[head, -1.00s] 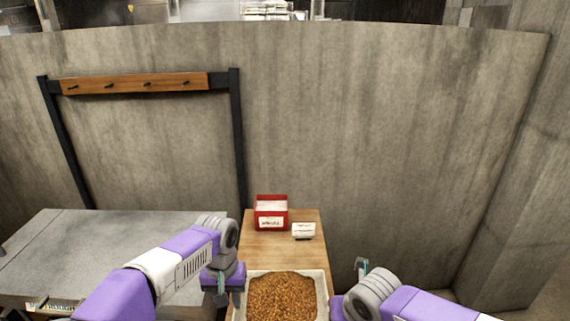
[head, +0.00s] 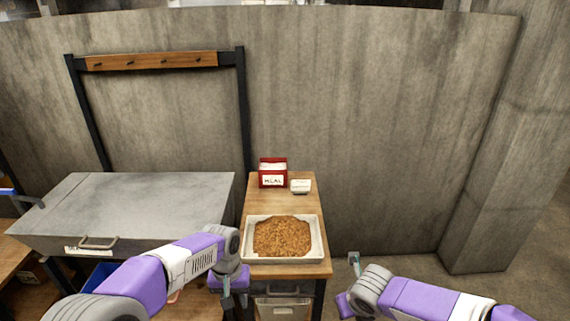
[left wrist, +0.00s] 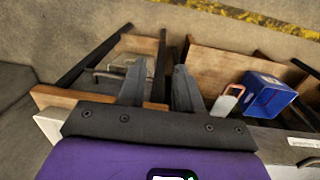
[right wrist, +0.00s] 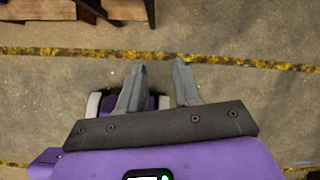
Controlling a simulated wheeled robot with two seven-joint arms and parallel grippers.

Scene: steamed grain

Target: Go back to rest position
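My left gripper (head: 228,297) hangs in front of the wooden table, left of the tray, in the head view. In the left wrist view its two fingers (left wrist: 160,88) are apart with nothing between them. My right gripper (right wrist: 160,90) is open and empty over bare floor in the right wrist view. In the head view my right arm (head: 385,290) is right of the table, its fingertips mostly hidden. A white tray (head: 249,250) of brown grain (head: 283,237) sits on the wooden table (head: 262,207), apart from both grippers.
A red box (head: 272,174) and a small white container (head: 301,186) stand at the table's back. A grey metal-topped unit (head: 130,205) is at left, with a blue bin (left wrist: 267,95) low nearby. A concrete wall (head: 370,120) stands behind. Floor at right is clear.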

